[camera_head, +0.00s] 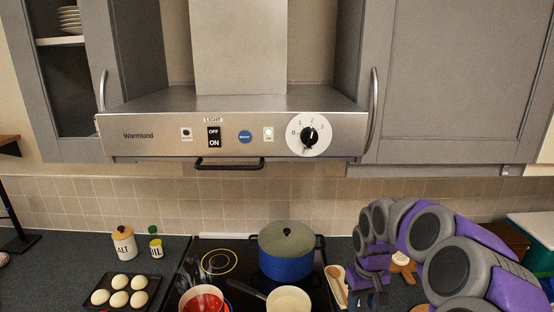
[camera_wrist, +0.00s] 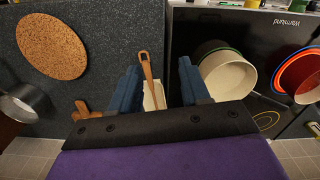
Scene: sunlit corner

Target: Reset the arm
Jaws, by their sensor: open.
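My arm, purple and grey, reaches in from the right in the head view and bends down over the counter. My gripper (camera_wrist: 160,85) is open in the wrist view, its two blue fingers apart. A wooden spoon (camera_wrist: 147,66) on a pale rest (camera_wrist: 154,97) shows between and below the fingers; the fingers are not closed on it. In the head view my gripper (camera_head: 368,298) is low at the right, next to the wooden spoon (camera_head: 337,286), and partly cut off by the bottom edge.
A blue pot (camera_head: 287,265), a cream pan (camera_head: 289,300) and a red pot (camera_head: 202,302) stand on the black hob. A range hood (camera_head: 240,133) hangs above. Eggs on a tray (camera_head: 145,283) and a salt jar (camera_head: 123,244) sit left. A cork mat (camera_wrist: 51,45) lies on the counter.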

